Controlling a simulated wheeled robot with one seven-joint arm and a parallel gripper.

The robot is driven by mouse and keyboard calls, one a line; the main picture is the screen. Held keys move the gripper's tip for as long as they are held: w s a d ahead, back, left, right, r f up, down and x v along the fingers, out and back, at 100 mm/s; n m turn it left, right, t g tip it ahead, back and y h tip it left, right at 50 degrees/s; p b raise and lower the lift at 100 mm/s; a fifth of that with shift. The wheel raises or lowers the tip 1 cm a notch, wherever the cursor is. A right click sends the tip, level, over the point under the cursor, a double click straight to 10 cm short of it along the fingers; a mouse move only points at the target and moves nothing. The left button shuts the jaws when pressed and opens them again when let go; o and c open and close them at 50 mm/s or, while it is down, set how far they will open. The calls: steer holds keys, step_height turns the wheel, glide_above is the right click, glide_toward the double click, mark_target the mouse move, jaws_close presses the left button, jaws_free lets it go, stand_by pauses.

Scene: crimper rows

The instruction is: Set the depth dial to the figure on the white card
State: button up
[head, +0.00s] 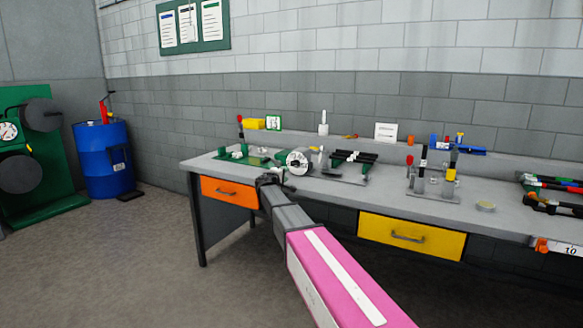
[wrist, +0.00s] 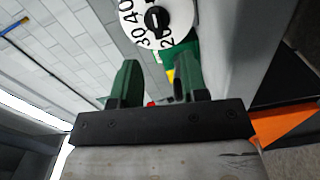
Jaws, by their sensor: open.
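The depth dial (wrist: 143,38) is at the top of the wrist view, a white disc with a black centre knob (wrist: 156,18). The figures 40 and 30 and part of another beginning with 2 show; the top is cut off. In the head view a round white-faced part (head: 299,161) on the bench looks like this dial. A white card (head: 386,132) stands at the back of the bench, its marks too small to read. My gripper (head: 268,181) is at the bench's front edge, left of the dial. Its green fingers (wrist: 158,70) are apart and empty, short of the dial.
The grey bench (head: 325,190) carries a green-based fixture (head: 245,160) at left, a rack of black-handled tools (head: 355,158) and a stand with upright posts (head: 435,185). A green-edged card (head: 273,122) stands behind. An orange drawer (head: 230,192) is near my gripper.

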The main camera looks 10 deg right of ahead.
mark_target(294, 165)
steer(key=x, duration=0.7)
steer(key=a+r+x, duration=0.1)
steer(key=x, duration=0.3)
steer(key=shift+w, duration=0.4)
steer(key=shift+d, duration=0.1)
steer(key=shift+c, duration=0.3)
jaws_close()
